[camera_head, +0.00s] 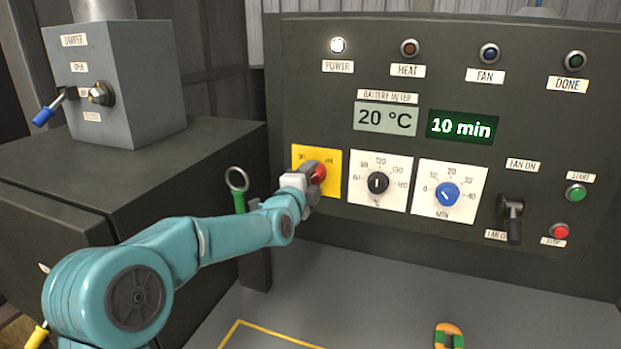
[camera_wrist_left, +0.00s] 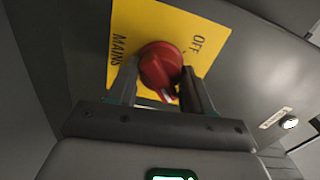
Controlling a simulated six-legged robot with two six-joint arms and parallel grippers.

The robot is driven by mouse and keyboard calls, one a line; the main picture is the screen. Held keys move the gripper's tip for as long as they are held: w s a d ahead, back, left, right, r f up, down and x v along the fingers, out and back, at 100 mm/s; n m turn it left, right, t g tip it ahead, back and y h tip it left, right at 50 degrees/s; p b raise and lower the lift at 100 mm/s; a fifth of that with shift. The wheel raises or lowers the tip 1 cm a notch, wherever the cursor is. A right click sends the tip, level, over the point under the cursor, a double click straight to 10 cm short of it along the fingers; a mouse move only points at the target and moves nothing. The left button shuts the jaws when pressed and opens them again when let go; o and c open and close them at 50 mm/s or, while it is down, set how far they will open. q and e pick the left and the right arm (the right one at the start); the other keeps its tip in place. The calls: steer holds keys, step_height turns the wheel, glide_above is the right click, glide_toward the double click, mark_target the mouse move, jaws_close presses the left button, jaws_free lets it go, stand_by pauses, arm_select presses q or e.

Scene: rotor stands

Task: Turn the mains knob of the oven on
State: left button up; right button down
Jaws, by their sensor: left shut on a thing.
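The red mains knob (camera_head: 318,172) sits on a yellow plate (camera_head: 331,157) at the left of the oven's dark panel. My left gripper (camera_head: 308,187) reaches it from the front left and is shut on it. In the left wrist view the red knob (camera_wrist_left: 160,64) lies between the two fingers of my left gripper (camera_wrist_left: 159,84). The yellow plate (camera_wrist_left: 136,30) there reads MAINS and OFF. The white POWER lamp (camera_head: 338,46) is lit. The knob's lower part is hidden by the fingers. My right gripper is not in view.
Right of the mains plate are a black temperature knob (camera_head: 377,183), a blue timer knob (camera_head: 447,194), a fan lever (camera_head: 513,215), and green (camera_head: 576,193) and red (camera_head: 560,231) buttons. A grey damper box (camera_head: 130,85) stands at left. A green-handled ring tool (camera_head: 238,190) stands behind my arm.

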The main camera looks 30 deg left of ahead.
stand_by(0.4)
arm_select(q)
steer(key=o, duration=1)
steer(key=b+v, duration=0.3)
steer(key=v, duration=1.3)
steer(key=shift+s+b, duration=0.2)
steer(key=shift+b, duration=0.1)
steer(key=shift+f, duration=0.1)
